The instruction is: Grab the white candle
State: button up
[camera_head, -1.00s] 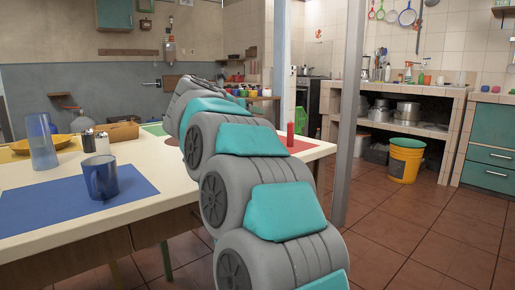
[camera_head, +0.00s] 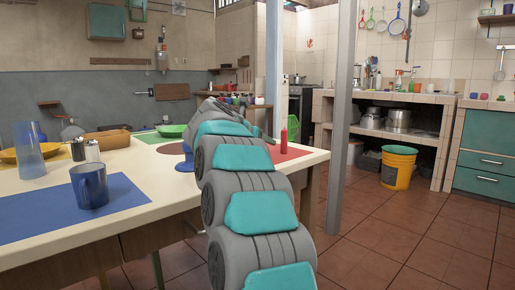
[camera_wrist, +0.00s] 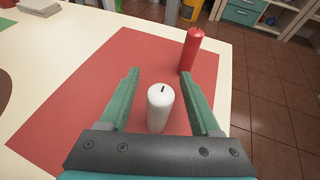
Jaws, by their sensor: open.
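The white candle (camera_wrist: 159,108) stands upright on the red mat (camera_wrist: 115,60) in the wrist view, its dark wick on top. My gripper (camera_wrist: 160,88) is open, with one green finger on each side of the candle. Gaps show between the candle and both fingers, so I see no contact. In the head view my own arm hides the white candle and the gripper.
A red candle (camera_wrist: 191,50) stands just beyond the right finger and also shows in the head view (camera_head: 284,136). The counter's edge and tiled floor lie to the right.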

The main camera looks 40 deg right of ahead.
jog(key=shift+c, duration=0.2)
grip_shut()
dwell(0.3)
